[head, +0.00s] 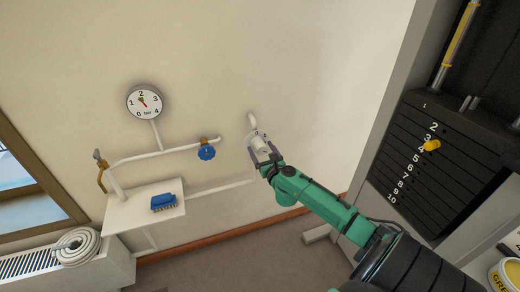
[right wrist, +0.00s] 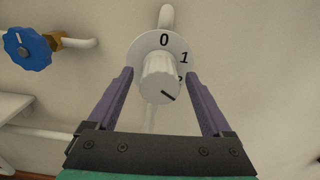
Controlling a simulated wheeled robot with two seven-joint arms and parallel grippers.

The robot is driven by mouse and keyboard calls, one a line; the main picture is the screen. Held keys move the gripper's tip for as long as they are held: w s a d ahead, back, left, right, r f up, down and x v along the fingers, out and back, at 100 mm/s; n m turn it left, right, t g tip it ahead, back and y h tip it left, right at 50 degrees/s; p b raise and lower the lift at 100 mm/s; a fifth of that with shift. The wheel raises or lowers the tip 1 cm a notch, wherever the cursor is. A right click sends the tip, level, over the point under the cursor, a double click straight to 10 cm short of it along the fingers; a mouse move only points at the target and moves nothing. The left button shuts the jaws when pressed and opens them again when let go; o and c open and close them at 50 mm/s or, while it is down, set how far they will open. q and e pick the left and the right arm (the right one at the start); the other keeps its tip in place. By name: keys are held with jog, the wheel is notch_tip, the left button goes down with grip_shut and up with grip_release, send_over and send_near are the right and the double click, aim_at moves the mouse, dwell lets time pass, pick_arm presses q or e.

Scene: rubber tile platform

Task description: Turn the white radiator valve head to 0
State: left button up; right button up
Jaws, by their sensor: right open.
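The white radiator valve head (right wrist: 161,79) is fixed to a pipe on the wall. In the right wrist view its round dial plate shows 0 at the top, 1 at the right and a partly hidden number below that. A dark line on the knob points to the lower right, away from the 0. My right gripper (right wrist: 160,90) is open, with one purple finger on each side of the knob and visible gaps between. In the head view, the valve head (head: 260,143) sits at the tips of my right gripper (head: 264,158). My left gripper is out of view.
A blue hand wheel (head: 207,153) on a white pipe is left of the valve head. A pressure gauge (head: 145,101) hangs above. A white shelf (head: 135,207) holds a blue brush (head: 163,202). A black weight stack (head: 430,160) stands right. The wall between is clear.

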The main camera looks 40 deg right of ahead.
jog(key=shift+x, duration=0.9)
jog(key=shift+c, duration=0.3)
